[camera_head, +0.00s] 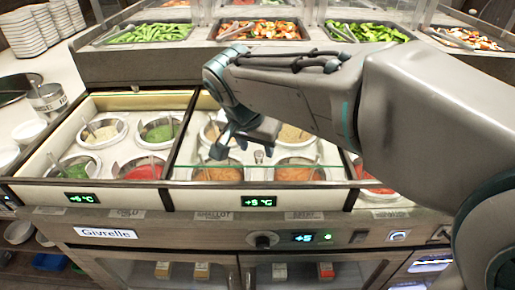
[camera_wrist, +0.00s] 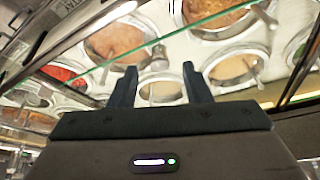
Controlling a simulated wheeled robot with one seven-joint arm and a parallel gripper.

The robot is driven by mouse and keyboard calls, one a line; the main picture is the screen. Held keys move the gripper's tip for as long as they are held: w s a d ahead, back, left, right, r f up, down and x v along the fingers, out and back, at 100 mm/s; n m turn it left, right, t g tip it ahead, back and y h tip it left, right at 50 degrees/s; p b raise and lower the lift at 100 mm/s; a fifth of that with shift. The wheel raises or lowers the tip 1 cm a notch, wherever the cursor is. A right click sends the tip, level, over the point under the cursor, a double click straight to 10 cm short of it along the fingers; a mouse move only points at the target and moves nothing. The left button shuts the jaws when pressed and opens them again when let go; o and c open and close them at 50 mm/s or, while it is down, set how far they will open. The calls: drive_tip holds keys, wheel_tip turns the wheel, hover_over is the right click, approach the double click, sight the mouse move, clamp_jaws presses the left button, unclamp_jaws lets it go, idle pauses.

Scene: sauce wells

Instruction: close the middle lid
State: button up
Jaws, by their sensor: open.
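The middle sauce well holds several round pots of sauce, with a red-brown pot (camera_head: 217,174) and an orange pot (camera_head: 296,174) at its front. The middle lid appears to be a clear pane; its greenish front edge (camera_head: 320,167) crosses the well a little behind the front rim, and it also shows as a diagonal line in the wrist view (camera_wrist: 212,27). A small silver knob (camera_head: 259,157) stands close behind that edge. My gripper (camera_head: 238,145) is open and empty above the middle well. In the wrist view, the knob (camera_wrist: 159,58) appears between and beyond my fingertips (camera_wrist: 157,72); contact is not visible.
The left well (camera_head: 100,168) has several sauce pots. The right well is mostly hidden behind my arm. Food trays (camera_head: 258,29) line the back. A metal container (camera_head: 47,100) and stacked plates (camera_head: 30,32) stand at left. A control panel (camera_head: 303,238) is in front.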

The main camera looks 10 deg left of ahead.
sight(256, 149)
drive_tip(key=p+v, duration=0.1)
drive_tip(key=v, duration=0.9)
drive_tip(key=shift+s+r, duration=0.2)
drive_tip(key=shift+r, duration=0.1)
